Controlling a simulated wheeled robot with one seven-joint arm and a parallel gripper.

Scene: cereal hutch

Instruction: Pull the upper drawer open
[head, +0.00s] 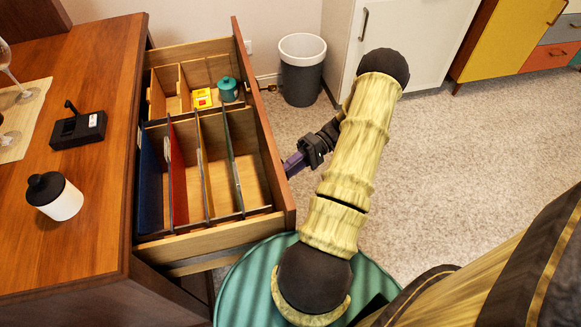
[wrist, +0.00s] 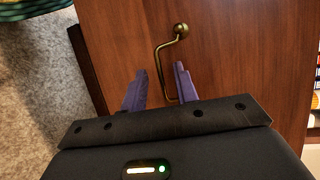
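The upper drawer (head: 262,140) stands pulled out from the wooden hutch (head: 100,220), its compartments showing in the head view. Its wooden front (wrist: 235,60) fills much of the wrist view. A brass bar handle (wrist: 159,65) with a ball end is on that front; the ball end also shows in the head view (head: 271,87). My gripper (wrist: 161,70) is at the front, with its two purple fingers apart on either side of the handle bar. A gap shows between bar and fingers.
The drawer holds upright coloured dividers, a yellow box (head: 202,98) and a teal jar (head: 228,89). A black-lidded white jar (head: 55,197) and a black device (head: 78,129) stand on the hutch top. A bin (head: 302,75) stands behind. Carpet (head: 450,170) at right is clear.

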